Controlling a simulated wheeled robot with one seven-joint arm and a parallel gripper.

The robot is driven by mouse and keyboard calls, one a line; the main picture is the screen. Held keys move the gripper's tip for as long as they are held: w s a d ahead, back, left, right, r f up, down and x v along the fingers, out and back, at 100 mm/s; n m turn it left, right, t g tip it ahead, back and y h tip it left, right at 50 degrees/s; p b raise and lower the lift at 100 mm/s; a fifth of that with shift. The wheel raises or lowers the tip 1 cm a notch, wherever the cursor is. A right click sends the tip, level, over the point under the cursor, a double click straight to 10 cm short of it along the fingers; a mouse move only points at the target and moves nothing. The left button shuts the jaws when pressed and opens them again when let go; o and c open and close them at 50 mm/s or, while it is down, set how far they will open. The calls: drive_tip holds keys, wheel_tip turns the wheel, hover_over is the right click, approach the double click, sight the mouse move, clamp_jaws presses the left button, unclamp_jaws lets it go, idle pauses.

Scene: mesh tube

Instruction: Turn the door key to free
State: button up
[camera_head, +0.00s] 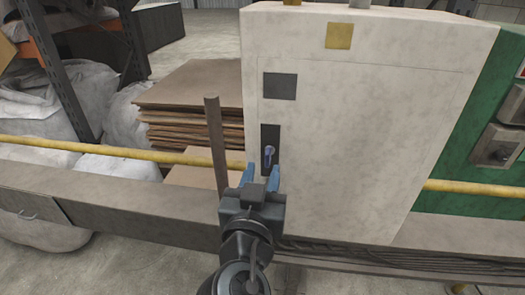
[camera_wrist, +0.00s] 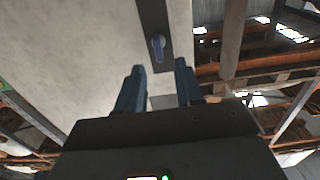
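The door key (camera_head: 269,151) is a small blue-grey handle on a dark upright plate (camera_head: 270,134) on the front of a pale cabinet (camera_head: 360,130). In the head view it hangs roughly upright. In the wrist view the key (camera_wrist: 157,48) shows beyond the fingertips, roughly between them, on its dark plate. My gripper (camera_head: 261,174) has two blue fingers spread apart, just below and in front of the key. The gripper (camera_wrist: 160,72) is open and empty in the wrist view, with a gap to the key.
A yellow rail (camera_head: 120,151) runs left of the cabinet, and a brown post (camera_head: 216,145) stands close left of my gripper. Stacked cardboard (camera_head: 190,105) lies behind. A green machine (camera_head: 497,140) stands at right. The cabinet front around the key is flat and clear.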

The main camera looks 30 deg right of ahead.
sight(267, 159)
drive_tip(key=p+x, duration=0.1)
drive_tip(key=x, duration=0.5)
drive_tip(key=shift+w+d+p, duration=0.2)
drive_tip(key=shift+d+p, duration=0.05)
drive_tip(key=shift+p, duration=0.1)
drive_tip(key=shift+c, duration=0.3)
clamp_jaws()
